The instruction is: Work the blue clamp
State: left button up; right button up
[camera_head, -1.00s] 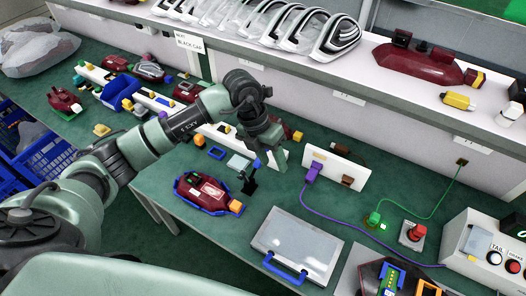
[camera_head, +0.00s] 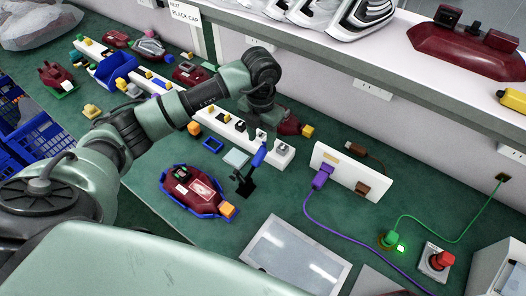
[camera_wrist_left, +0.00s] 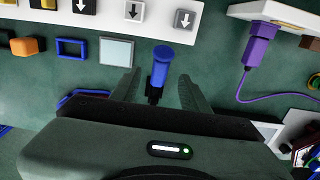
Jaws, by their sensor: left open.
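The blue clamp has a blue handle (camera_head: 258,156) and a black base (camera_head: 244,184). It stands on the green table beside a dark red tail lamp (camera_head: 196,187) held in a blue fixture (camera_head: 166,192). My left gripper (camera_head: 261,117) is above and behind the clamp handle in the head view, its fingers hard to make out there. In the left wrist view, the left gripper (camera_wrist_left: 160,76) is open, with one finger on each side of the blue handle (camera_wrist_left: 161,63). I see no contact between fingers and handle. My right gripper is not in view.
A white strip with several switches (camera_head: 281,151) lies behind the clamp. A white panel (camera_head: 345,178) with a purple plug (camera_head: 321,178) and cable stands to the right. A grey-framed panel (camera_head: 290,256) lies in front. A shelf with lamps is above.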

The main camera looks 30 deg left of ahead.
aim_at(261, 151)
pick_arm(q)
jog(key=f, duration=0.3)
jog(key=f+p, duration=0.1)
jog(key=f, duration=0.2)
jog(key=shift+s+f, duration=0.2)
jog(key=shift+f, duration=0.05)
grip_shut()
jog(key=shift+r, duration=0.1)
dwell(1.1)
